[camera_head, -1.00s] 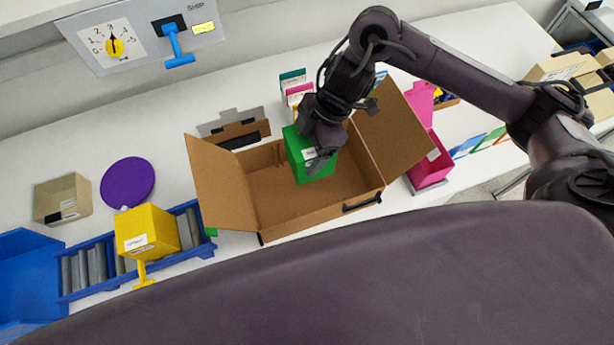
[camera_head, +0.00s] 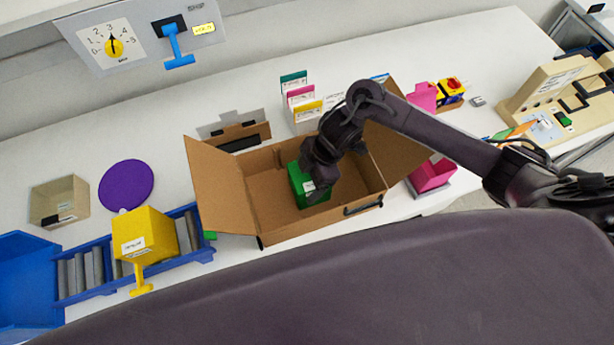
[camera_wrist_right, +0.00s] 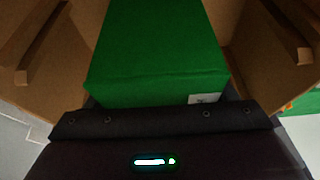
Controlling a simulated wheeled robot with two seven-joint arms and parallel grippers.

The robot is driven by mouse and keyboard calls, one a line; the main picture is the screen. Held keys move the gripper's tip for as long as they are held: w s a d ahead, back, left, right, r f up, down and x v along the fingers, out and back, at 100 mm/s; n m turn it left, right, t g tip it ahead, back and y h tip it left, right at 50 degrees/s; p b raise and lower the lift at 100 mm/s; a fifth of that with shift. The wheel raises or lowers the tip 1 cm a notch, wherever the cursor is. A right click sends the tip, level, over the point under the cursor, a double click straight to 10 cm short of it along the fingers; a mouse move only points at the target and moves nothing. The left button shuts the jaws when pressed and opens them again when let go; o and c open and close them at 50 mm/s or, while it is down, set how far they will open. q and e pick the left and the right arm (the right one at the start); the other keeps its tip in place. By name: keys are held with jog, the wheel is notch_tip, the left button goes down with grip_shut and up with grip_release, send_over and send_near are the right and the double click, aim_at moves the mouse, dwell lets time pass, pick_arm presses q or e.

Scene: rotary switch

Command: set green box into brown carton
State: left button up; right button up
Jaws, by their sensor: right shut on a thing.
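The green box (camera_head: 304,188) is inside the open brown carton (camera_head: 222,190), near its middle, low between the walls. My right gripper (camera_head: 318,178) is shut on the green box and reaches down into the carton. In the right wrist view the green box (camera_wrist_right: 158,55) fills the middle, with brown carton walls (camera_wrist_right: 55,50) on both sides. Whether the box touches the carton floor cannot be told. The carton's side flaps are folded outward. My left gripper is not in view.
A yellow box (camera_head: 146,236) stands on a blue roller rack (camera_head: 205,250) left of the carton. A purple disc (camera_head: 126,186) and a tan box (camera_head: 60,201) lie farther left. A pink bin (camera_head: 432,176) stands right of the carton.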

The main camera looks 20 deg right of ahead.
jog(key=o, duration=1.3)
jog(key=shift+f, duration=0.1)
jog(key=shift+c, duration=0.2)
jog(key=v, duration=1.2)
jog(key=shift+b, duration=0.3)
